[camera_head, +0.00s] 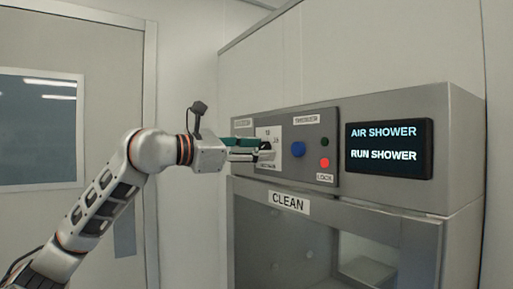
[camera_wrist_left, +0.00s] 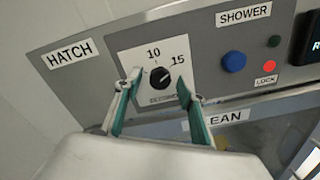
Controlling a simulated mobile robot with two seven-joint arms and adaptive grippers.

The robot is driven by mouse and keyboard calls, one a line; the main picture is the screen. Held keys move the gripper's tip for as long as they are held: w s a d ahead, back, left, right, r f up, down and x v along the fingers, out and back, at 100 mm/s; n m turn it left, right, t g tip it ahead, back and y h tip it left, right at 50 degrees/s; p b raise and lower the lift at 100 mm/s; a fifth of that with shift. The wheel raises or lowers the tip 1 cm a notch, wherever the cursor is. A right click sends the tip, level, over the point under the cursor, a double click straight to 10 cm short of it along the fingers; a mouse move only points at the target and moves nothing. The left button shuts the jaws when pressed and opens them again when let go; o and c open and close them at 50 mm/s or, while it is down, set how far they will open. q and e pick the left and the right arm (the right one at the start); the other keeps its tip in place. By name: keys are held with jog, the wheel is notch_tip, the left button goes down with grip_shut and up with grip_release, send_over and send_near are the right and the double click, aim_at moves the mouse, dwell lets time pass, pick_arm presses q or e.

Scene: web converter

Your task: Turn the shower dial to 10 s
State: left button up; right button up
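The shower dial (camera_wrist_left: 160,77) is a small black knob on a white plate marked 10 and 15. A light mark on the knob seems to point up and right, toward the 15 side, but it is small. My left gripper (camera_wrist_left: 158,80) is open, one finger on each side of the dial. I cannot tell whether the fingers touch the knob. In the head view the left gripper (camera_head: 256,150) reaches the panel from the left and covers much of the dial plate (camera_head: 272,133). My right gripper is in neither view.
Right of the dial are a blue button (camera_head: 298,149), a dark green lamp (camera_head: 324,142) and a red lamp (camera_head: 324,163). The screen (camera_head: 389,148) reads AIR SHOWER, RUN SHOWER. A hatch window labelled CLEAN (camera_head: 289,202) lies below. A grey door (camera_head: 110,150) stands left.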

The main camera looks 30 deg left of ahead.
pick_arm(q)
jog(key=c, duration=1)
jog(key=shift+c, duration=0.7)
jog(key=shift+o, duration=0.2)
